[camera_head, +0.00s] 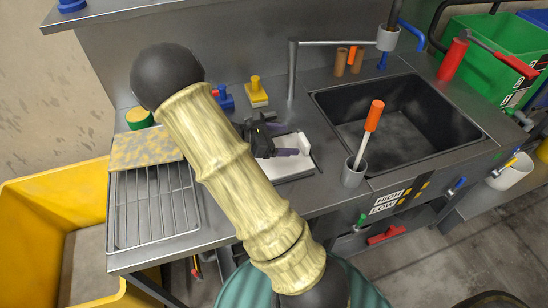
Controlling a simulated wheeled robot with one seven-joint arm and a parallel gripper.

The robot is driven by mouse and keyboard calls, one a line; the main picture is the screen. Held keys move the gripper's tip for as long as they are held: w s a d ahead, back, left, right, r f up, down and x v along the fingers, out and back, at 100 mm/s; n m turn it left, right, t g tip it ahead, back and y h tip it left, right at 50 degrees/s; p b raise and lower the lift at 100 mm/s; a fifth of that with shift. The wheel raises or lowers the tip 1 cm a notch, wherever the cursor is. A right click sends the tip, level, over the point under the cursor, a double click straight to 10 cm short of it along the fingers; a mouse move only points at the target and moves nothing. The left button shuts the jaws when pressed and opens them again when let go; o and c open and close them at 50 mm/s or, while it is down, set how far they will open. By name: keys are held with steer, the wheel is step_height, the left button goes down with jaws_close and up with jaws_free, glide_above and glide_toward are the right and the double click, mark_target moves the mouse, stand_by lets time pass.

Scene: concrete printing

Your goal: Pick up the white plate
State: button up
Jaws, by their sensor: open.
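The white plate (284,167) lies on the metal counter, left of the sink, in the head view. It looks like a flat slab with a raised white part at its right end. My gripper (290,141) is open over the plate, its dark fingers pointing right toward that raised part. Whether a finger touches the plate cannot be told. My thick tan arm link crosses the middle of the picture and hides the plate's left side and part of the gripper.
A black sink (400,120) is to the right, with a grey cup (353,174) holding an orange-handled tool at its near edge. A yellow block (256,94) stands behind the plate. A wire rack (150,210) with a speckled sponge-like slab (146,150) is left. A yellow bin (50,190) stands far left.

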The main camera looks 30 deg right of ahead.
mark_target(301, 142)
steer(key=shift+s+d+f, duration=0.1)
steer(key=shift+d+f, duration=0.1)
steer(key=shift+d, duration=0.3)
steer(key=shift+d+f, duration=0.15)
steer(key=shift+d, duration=0.05)
steer(key=x, duration=0.4)
steer(key=shift+s+d+f, duration=0.25)
steer(key=shift+s, duration=0.1)
steer(key=shift+w, duration=0.1)
steer(key=c, duration=1.3)
step_height(301, 142, up, 10)
steer(key=shift+r+p, duration=0.1)
steer(key=shift+p, duration=0.4)
steer(key=shift+c, duration=0.2)
